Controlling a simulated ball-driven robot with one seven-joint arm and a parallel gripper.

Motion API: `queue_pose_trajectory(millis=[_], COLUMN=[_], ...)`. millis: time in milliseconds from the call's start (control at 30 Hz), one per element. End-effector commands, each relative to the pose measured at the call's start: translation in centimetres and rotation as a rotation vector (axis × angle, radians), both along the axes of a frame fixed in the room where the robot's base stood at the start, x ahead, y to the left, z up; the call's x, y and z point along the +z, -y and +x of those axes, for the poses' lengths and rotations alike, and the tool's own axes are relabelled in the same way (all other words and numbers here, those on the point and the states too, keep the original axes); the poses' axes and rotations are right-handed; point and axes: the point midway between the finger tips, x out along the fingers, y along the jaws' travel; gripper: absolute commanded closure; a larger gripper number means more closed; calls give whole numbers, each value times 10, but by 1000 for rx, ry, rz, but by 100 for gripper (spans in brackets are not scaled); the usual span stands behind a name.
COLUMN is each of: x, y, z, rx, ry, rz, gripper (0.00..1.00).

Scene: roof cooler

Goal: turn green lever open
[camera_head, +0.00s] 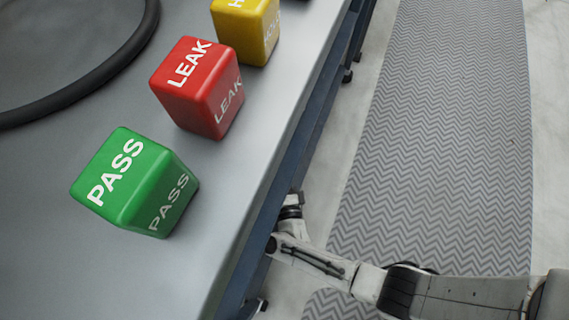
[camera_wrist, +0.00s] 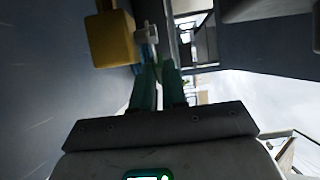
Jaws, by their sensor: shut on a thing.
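In the wrist view, my gripper (camera_wrist: 160,75) shows as two teal fingers pointing away from the camera. They are close together and shut on a thin, dark green piece at their tips, which looks like the green lever (camera_wrist: 149,56). The fingers hide most of it, and its angle is not clear. A small pale fitting (camera_wrist: 147,34) sits just beyond the tips. In the head view the lever does not show, and my arm reaches to the bench's right edge with its gripper hidden there.
Green PASS (camera_head: 125,180), red LEAK (camera_head: 197,88) and yellow (camera_head: 248,28) blocks stand on the grey bench (camera_head: 60,270). A yellow box-shaped part (camera_wrist: 110,38) is left of the fingertips. A zigzag-patterned mat (camera_head: 440,140) covers clear floor.

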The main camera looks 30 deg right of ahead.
Motion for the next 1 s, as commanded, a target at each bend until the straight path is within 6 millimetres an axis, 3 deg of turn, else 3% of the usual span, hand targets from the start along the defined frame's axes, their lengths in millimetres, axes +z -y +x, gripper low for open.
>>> queue_pose_trajectory(millis=[233,267,500,800,1000], x=[-2,-2,-1,0,1], y=[0,0,0,-1,-12], z=[-1,-1,0,-2,-26], rx=[1,1,1,2,5], ry=[-4,-4,-2,-1,-3], rz=[2,2,1,0,0], gripper=[100,85,62,62,62])
